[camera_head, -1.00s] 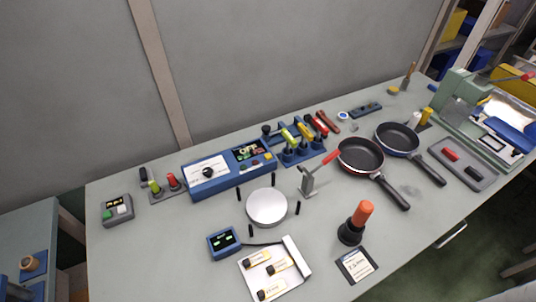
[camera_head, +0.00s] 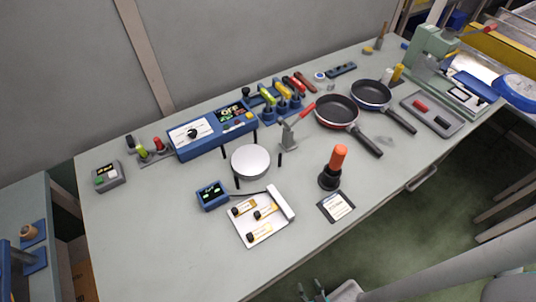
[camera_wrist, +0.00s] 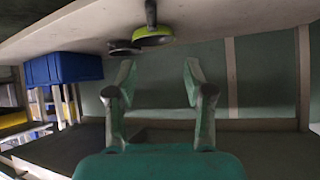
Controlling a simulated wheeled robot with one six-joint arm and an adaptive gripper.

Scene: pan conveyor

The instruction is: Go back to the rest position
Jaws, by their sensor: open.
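My gripper (camera_head: 315,293) shows at the bottom edge of the head view, off the front edge of the workbench (camera_head: 150,245). In the wrist view my gripper (camera_wrist: 158,78) has its two green fingers spread, with nothing between them. My grey arm reaches in from the lower right of the head view. On the bench, a red-rimmed black pan (camera_head: 338,109) and a blue-rimmed pan (camera_head: 371,94) lie side by side, apart from my gripper. In the wrist view, a yellow-green pan (camera_wrist: 152,38) and a dark pan (camera_wrist: 124,48) show beyond the fingers.
A round silver plate (camera_head: 250,160), a blue control box (camera_head: 212,132) and an orange-handled tool (camera_head: 338,160) stand on the bench. A green press (camera_head: 432,48) is at the far right. A blue bin (camera_wrist: 62,68) shows in the wrist view. Open floor (camera_head: 450,195) lies before the bench.

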